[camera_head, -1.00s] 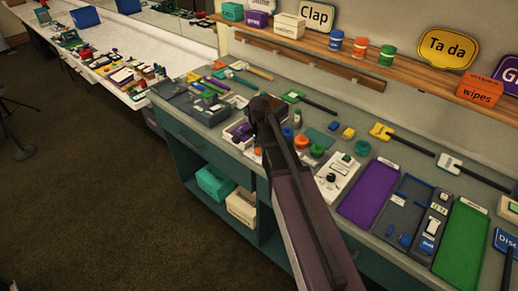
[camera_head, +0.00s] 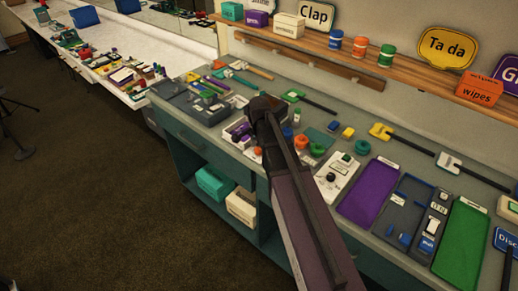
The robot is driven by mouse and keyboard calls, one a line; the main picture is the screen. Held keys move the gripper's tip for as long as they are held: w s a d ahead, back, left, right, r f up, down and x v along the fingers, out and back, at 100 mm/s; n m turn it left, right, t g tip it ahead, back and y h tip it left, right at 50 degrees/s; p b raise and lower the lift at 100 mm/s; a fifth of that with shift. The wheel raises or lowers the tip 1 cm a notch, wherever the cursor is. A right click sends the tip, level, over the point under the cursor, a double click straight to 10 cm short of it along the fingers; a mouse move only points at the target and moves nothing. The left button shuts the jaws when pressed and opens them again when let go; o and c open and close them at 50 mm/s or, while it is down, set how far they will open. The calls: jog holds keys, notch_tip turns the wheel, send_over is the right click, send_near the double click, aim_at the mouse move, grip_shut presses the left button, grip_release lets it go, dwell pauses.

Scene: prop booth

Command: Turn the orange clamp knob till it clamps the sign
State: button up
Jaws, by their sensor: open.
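My dark arm (camera_head: 296,205) reaches up from the bottom over the bench, with its black joint (camera_head: 262,106) near the bench's middle. My gripper is not seen; the arm may hide it. I cannot tell whether either is the clamp knob. No sign held in a clamp can be made out. Signs reading "Clap" (camera_head: 317,13) and "Ta da" (camera_head: 447,46) stand at the wall shelf.
The grey bench (camera_head: 228,128) is crowded with small props. A purple tray (camera_head: 369,191), a green tray (camera_head: 462,247) and a yellow-ended black bar (camera_head: 381,131) lie at right. Jars and boxes stand on the wooden shelf (camera_head: 400,66). Open brown floor (camera_head: 90,220) lies at left.

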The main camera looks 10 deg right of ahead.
jog(key=shift+n, duration=0.4)
